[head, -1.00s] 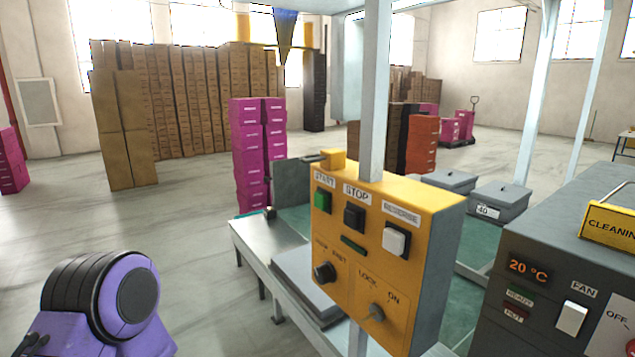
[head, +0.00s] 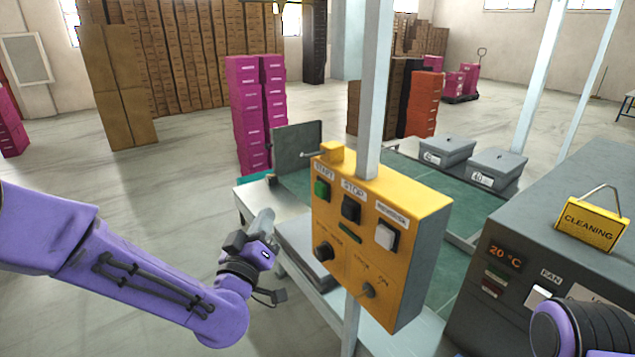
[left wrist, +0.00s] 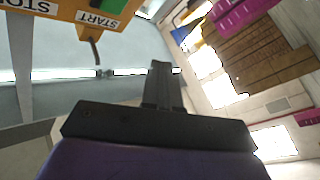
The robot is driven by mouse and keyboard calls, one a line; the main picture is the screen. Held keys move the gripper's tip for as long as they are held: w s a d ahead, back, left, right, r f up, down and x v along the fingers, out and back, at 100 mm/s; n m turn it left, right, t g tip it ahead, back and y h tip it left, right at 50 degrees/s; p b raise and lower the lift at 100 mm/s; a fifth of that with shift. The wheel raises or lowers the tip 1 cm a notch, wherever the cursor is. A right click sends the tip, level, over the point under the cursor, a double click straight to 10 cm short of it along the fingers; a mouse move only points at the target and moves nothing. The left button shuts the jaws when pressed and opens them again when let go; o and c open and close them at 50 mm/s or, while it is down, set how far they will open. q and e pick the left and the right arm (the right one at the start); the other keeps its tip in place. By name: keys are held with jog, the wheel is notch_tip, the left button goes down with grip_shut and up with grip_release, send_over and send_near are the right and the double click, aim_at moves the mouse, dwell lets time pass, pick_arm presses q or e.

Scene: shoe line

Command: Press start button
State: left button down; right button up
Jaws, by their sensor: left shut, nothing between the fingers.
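The yellow control box (head: 420,225) is fixed to a pale post and faces left toward me. Its green start button (head: 321,190) sits at the upper left under the START label, and part of it shows at the top edge of the left wrist view (left wrist: 113,4). My left gripper (head: 264,220) is shut and empty, left of the box and lower than the start button, apart from it. In the left wrist view its closed fingers (left wrist: 162,82) point up, right of and below the START label. My right gripper is out of view.
The black stop button (head: 351,208) and a white button (head: 386,235) sit right of start, with knobs below. A grey machine (head: 475,310) with a yellow cleaning sign (head: 590,223) stands at right. A green-topped line (head: 400,180) runs behind the box. Open floor lies left.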

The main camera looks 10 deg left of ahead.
aim_at(321, 190)
pick_arm(q)
jog(key=shift+d+r+m+t, duration=0.1)
jog(key=shift+r+m+t, duration=0.35)
jog(key=shift+r, duration=0.45)
jog(key=w+d, duration=0.6)
jog(key=shift+d, duration=0.15)
jog(key=shift+w, duration=0.1)
dwell(1.6)
jog(key=shift+w+d, duration=0.25)
